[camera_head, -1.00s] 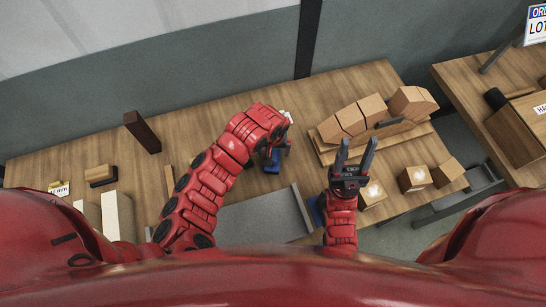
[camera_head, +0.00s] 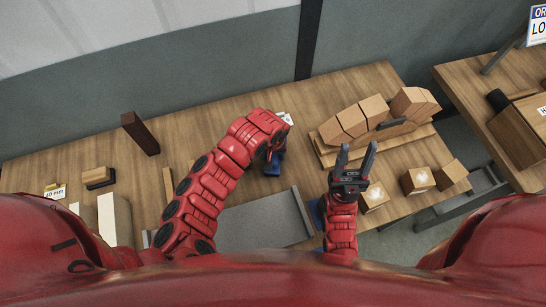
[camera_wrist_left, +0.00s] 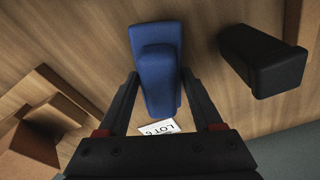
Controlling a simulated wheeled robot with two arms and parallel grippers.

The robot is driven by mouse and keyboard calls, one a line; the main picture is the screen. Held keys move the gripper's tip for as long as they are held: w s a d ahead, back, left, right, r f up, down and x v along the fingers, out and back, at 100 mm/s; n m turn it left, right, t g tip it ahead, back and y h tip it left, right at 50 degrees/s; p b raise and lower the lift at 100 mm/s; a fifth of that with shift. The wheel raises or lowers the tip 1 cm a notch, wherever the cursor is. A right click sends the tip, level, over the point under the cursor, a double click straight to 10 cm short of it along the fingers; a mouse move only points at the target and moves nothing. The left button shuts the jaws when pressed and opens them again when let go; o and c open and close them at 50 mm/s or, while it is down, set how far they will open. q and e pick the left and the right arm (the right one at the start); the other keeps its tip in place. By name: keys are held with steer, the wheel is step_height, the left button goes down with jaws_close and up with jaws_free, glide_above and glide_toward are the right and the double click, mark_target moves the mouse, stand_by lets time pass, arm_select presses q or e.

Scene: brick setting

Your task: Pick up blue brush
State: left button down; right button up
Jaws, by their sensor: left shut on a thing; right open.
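The blue brush (camera_wrist_left: 157,70) lies between the two black fingers of my left gripper (camera_wrist_left: 162,92) in the left wrist view. The gripper is shut on it, with a finger on each side. In the head view the blue brush (camera_head: 274,165) shows just below my left gripper (camera_head: 275,150), partly hidden by the wrist, at the middle of the wooden table. My right gripper (camera_head: 357,152) is open and empty, its fingers pointing up the picture near the table's front edge.
A stepped brick arch (camera_head: 370,118) on a board stands right of the brush, with loose blocks (camera_head: 417,180) before it. A dark upright block (camera_head: 140,133) stands at left. A black block (camera_wrist_left: 262,60) is close right of the brush in the wrist view.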

arm_select(q)
steer(key=shift+r, duration=0.1)
steer(key=shift+r+p, duration=0.5)
steer(key=shift+r, duration=0.15)
step_height(320, 180, up, 3)
steer(key=shift+w+f+p, duration=0.1)
steer(key=shift+p, duration=0.75)
steer(key=s+p, duration=0.1)
steer(key=s, duration=0.1)
steer(key=s+p, duration=0.2)
steer(key=s, duration=0.1)
steer(key=shift+s+a+r+p, duration=0.2)
steer(key=shift+s+a+p, duration=0.05)
steer(key=shift+s+p, duration=0.1)
steer(key=s, duration=0.6)
steer(key=s+p, duration=0.1)
steer(key=s, duration=0.2)
steer(key=shift+a, duration=0.35)
steer(key=shift+s+a+r, duration=0.1)
steer(key=shift+s+r, duration=0.05)
steer(key=shift+s, duration=0.6)
